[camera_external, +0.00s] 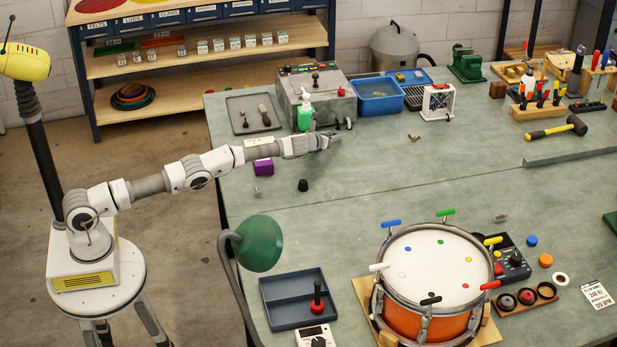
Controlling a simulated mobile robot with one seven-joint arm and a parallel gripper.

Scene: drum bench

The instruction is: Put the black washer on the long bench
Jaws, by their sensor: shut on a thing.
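The long bench (375,190) has a grey-green top and fills the middle and right of the view. My gripper (333,138) reaches over its far left part, in front of the grey metal box with knobs. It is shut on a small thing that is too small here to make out. I cannot tell whether that is the black washer, and I cannot pick out the black washer for sure elsewhere. My gripper appears a little above the bench top; the exact gap is unclear.
A green-white bottle (305,112), purple box (263,167) and black knob-like piece (303,185) are near my arm. An orange drum (425,280) and green lamp (258,243) stand in front. Brass bits (414,138) lie right of my gripper. The middle bench is mostly clear.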

